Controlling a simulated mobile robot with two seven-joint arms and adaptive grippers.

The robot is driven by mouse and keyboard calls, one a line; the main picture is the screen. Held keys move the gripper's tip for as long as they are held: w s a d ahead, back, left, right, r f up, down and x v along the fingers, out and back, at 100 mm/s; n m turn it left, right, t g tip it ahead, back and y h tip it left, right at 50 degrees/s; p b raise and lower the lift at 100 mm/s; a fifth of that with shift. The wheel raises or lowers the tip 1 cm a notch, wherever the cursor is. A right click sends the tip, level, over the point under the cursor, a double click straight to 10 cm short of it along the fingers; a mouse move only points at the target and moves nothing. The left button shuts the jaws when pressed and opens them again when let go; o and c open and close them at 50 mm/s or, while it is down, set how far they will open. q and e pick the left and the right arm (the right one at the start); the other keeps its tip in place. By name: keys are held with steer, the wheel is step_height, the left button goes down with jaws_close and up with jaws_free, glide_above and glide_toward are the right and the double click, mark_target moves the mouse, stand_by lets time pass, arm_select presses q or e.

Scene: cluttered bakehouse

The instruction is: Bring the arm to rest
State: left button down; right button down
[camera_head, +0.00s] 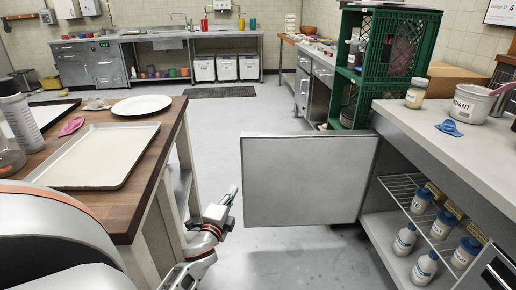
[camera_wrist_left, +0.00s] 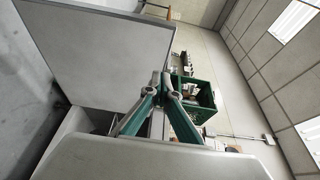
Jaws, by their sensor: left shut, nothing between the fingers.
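My left arm comes in from the lower left of the head view, beside the wooden-topped table. Its gripper (camera_head: 233,190) is shut and empty, over the floor between the table and an open grey cabinet door (camera_head: 305,182). The gripper is just left of the door's edge in the picture; I cannot tell the exact gap. In the left wrist view the fingers (camera_wrist_left: 166,80) are together with nothing between them, and the grey door (camera_wrist_left: 100,50) fills the left side. My right gripper is not in view.
The wooden table (camera_head: 165,150) on the left bears a baking tray (camera_head: 95,165) and a white plate (camera_head: 142,105). The right counter (camera_head: 430,125) has an open shelf of bottles below and a green crate (camera_head: 400,45) behind.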

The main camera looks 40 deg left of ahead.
arm_select(q)
steer(key=shift+s+d, duration=0.1)
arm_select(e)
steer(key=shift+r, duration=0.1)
